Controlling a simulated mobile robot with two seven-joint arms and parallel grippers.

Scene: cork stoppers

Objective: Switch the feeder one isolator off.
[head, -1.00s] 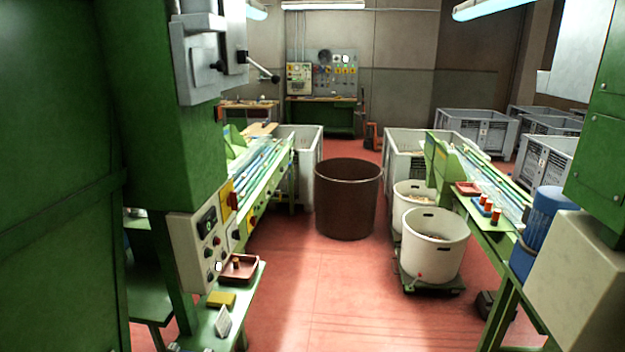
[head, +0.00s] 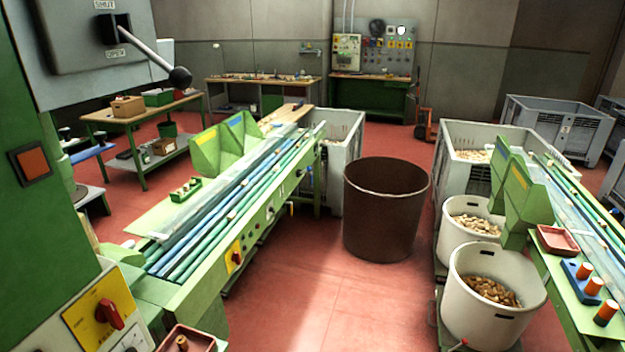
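A red rotary knob on a yellow plate (head: 108,313) is at the lower left, on the near green machine. A second, smaller red knob on a yellow plate (head: 236,258) is on the side of the left sorting table. No readable label shows which one is the feeder one isolator, and I cannot read either knob's position. A grey box (head: 75,45) at the upper left carries a lever with a black ball end (head: 180,76), slanting down to the right, with small labels above and below its pivot. Neither of my grippers is in view.
A brown drum (head: 386,210) stands mid-floor. White tubs of corks (head: 493,295) and the right sorting table (head: 570,290) stand on the right. The left sorting table (head: 200,300) runs away from the near machine. Red floor (head: 320,310) between the tables is clear.

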